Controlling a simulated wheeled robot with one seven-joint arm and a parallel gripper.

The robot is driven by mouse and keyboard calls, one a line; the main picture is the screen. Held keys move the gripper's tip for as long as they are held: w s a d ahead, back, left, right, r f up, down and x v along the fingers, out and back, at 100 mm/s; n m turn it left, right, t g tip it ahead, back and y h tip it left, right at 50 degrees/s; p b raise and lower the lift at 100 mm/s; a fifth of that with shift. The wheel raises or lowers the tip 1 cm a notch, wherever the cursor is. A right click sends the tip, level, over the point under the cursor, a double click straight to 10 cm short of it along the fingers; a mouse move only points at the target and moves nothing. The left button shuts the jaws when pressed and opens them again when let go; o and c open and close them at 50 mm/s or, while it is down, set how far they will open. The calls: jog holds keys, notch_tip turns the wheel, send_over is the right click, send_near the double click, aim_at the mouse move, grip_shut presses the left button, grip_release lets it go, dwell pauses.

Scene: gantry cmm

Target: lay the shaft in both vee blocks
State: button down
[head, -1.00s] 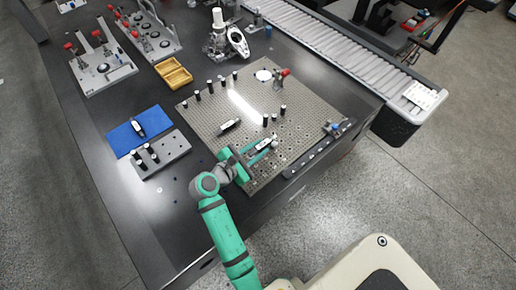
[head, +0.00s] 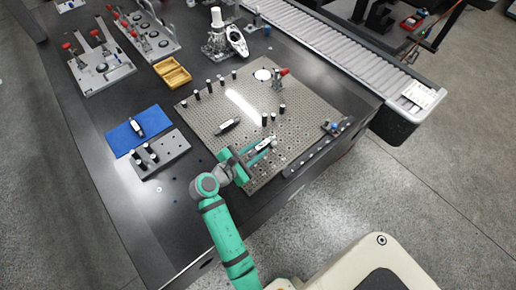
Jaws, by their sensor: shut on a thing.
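My gripper (head: 262,147) is over the near right part of the perforated plate. Its teal fingers are closed around a small, long, dark and white piece (head: 264,143). I cannot tell whether this piece is the shaft or whether it touches the plate. A similar dark piece with a pale top (head: 228,126) lies apart on the plate, up and left of my gripper. I cannot make out a vee in either piece, so the two vee blocks are not certain.
Several dark pegs with pale tops (head: 265,119) stand on the perforated plate (head: 205,115). A red-handled clamp (head: 282,73) stands at its far edge. A blue mat (head: 122,138) and a grey pin block (head: 172,150) lie left. A dark rail (head: 318,148) borders the right.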

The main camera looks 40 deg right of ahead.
jog(key=shift+f, duration=0.45)
dwell(0.3)
jog(key=c, duration=1.4)
grip_release()
jog(key=shift+f, duration=0.1)
jog(key=shift+a, duration=0.1)
jog(key=v, duration=1)
jog(key=shift+a+r, duration=0.25)
jog(key=shift+a, duration=0.05)
